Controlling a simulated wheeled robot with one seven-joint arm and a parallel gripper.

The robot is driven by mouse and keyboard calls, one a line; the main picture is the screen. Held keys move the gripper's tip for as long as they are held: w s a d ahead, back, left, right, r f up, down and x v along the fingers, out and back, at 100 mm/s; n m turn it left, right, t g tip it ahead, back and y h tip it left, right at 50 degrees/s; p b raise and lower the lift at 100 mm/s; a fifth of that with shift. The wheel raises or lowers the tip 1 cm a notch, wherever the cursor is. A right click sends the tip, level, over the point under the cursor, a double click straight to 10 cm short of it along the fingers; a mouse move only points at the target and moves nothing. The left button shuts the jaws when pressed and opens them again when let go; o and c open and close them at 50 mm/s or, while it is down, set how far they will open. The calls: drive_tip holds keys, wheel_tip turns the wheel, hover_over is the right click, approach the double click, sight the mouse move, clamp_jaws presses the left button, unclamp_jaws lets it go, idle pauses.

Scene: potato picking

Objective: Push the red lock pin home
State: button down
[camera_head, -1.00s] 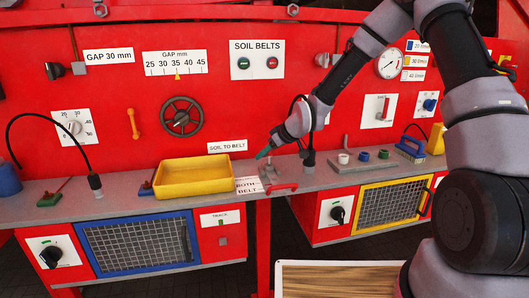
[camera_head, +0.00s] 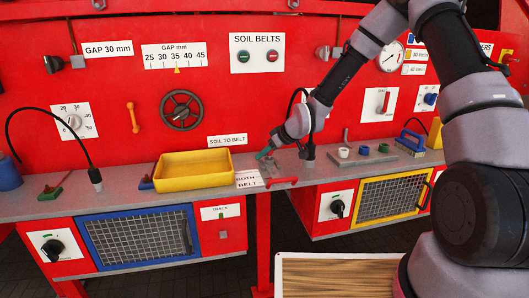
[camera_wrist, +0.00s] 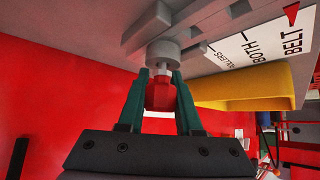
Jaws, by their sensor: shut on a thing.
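The red lock pin's head (camera_wrist: 160,95) shows in the wrist view between my gripper's two green fingers. My gripper (camera_wrist: 160,88) is shut on it. A short bright shank shows between the red head and a round grey collar (camera_wrist: 163,53). The far end of the pin is hidden in the collar. In the head view my gripper (camera_head: 265,156) is low over the bench, right of the yellow tray. The pin itself is too small to tell there, beside the fingers.
A yellow tray (camera_head: 194,184) stands on the bench to the left. A red lever (camera_head: 283,181) lies at the bench edge by a white BOTH/BELT label (camera_head: 248,179). A grey block with small cups (camera_head: 362,160) is at the right. The red panel rises close behind.

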drive_tip(key=shift+f, duration=0.15)
drive_tip(key=c, duration=0.5)
unclamp_jaws()
drive_tip(key=shift+d, duration=0.1)
drive_tip(key=v, duration=1)
drive_tip(key=shift+s+d+r, duration=0.15)
drive_tip(key=shift+s+r, duration=0.05)
drive_tip(key=shift+r, duration=0.05)
